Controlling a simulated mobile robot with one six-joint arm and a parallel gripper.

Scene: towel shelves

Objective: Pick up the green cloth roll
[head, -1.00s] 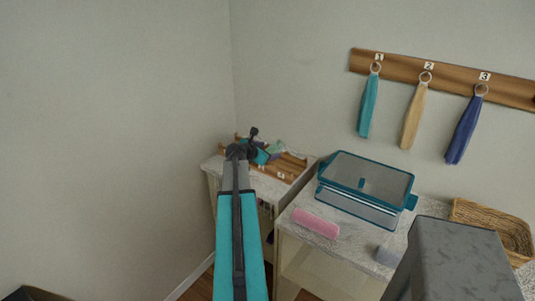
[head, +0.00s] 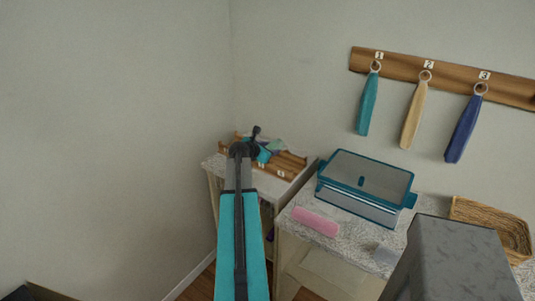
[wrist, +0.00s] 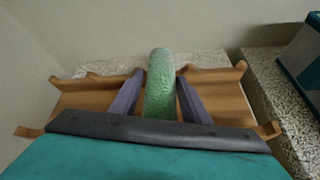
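The green cloth roll (wrist: 161,85) stands out in the middle of the wrist view, between the two grey-purple fingers of my gripper (wrist: 161,80). The fingertips are very close to its sides, and I cannot tell whether they press on it. Its near end is hidden behind my gripper's dark front edge. In the head view my gripper (head: 262,156) is over the wooden rack (head: 290,165) on the far counter. A small patch of green (head: 275,145) shows just beyond it.
A pink roll (head: 315,221) lies on the nearer counter, beside a teal-edged box (head: 366,183). A wicker basket (head: 500,222) stands at the right. Teal, tan and blue towels (head: 463,130) hang on the wall. A wall is close on the left.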

